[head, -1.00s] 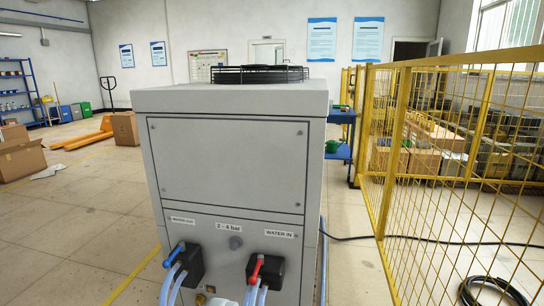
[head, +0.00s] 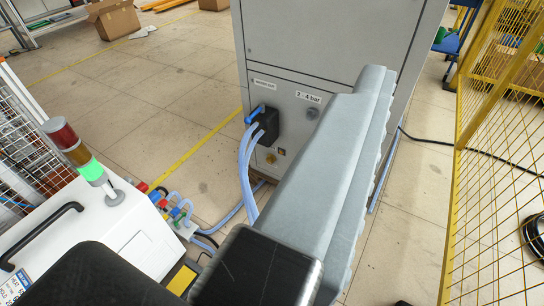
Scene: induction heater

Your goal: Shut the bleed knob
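No part in view is labelled as the bleed knob, and I cannot tell which one it is. A round grey knob (head: 312,113) sits under the "2 - 4 bar" label on the grey cabinet (head: 320,40). Two small brass-coloured fittings (head: 271,158) sit lower on the same panel. The blue-handled WATER OUT valve (head: 262,116) has pale blue hoses running down from it. A large grey piece with a toothed edge (head: 345,150), apparently part of my gripper, covers the panel's right side, including the WATER IN valve. Its fingertips cannot be made out.
A white machine (head: 110,230) with a signal lamp (head: 75,150) lit green stands at left. Small red and blue valves (head: 178,210) with hoses lie near its corner. A yellow mesh fence (head: 490,190) is at right. Floor between machine and cabinet is partly clear.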

